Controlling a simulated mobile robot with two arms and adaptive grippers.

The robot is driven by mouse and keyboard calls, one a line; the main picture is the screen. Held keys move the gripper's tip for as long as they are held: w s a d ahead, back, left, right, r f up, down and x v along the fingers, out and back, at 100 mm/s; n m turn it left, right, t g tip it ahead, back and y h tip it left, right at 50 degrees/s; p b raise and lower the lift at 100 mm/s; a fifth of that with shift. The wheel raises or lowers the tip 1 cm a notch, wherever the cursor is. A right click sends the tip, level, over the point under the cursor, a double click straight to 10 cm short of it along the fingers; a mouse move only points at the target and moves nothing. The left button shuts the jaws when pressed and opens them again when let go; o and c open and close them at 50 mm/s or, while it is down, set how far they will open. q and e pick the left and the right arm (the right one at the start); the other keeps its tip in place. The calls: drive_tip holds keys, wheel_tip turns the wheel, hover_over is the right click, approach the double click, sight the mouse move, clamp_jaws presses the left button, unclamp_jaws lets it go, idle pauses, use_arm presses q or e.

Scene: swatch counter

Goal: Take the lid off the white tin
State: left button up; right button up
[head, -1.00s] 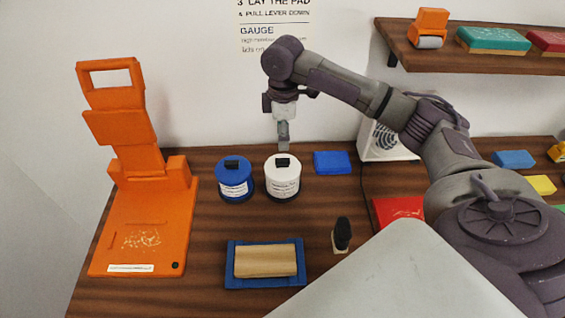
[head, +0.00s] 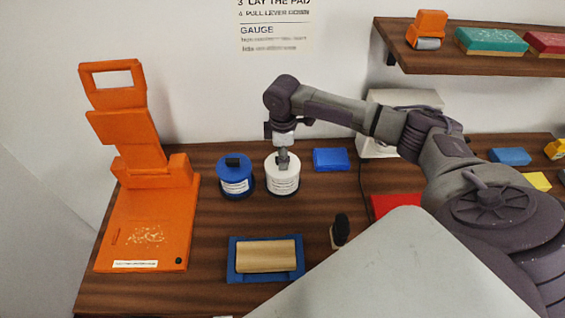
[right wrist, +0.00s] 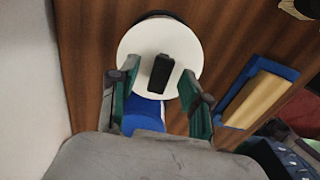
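The white tin (head: 283,178) stands on the wooden counter with its lid on, right of a blue tin (head: 236,180). In the right wrist view its round white lid (right wrist: 136,48) has a black knob (right wrist: 161,72) on top. My right gripper (head: 283,158) is directly above the lid, pointing down. In the right wrist view its fingers (right wrist: 158,86) are spread on either side of the knob, with gaps on both sides. In the head view the fingers hide most of the knob. My left gripper is not in view.
A blue block (head: 331,159) lies just right of the white tin. A blue tray (head: 265,277) with a wooden block, and a black-handled stamp (head: 340,231), are nearer. An orange press (head: 140,215) stands at left. A shelf (head: 470,62) hangs at upper right.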

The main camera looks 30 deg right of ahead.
clamp_jaws()
drive_tip(key=shift+r, duration=0.1)
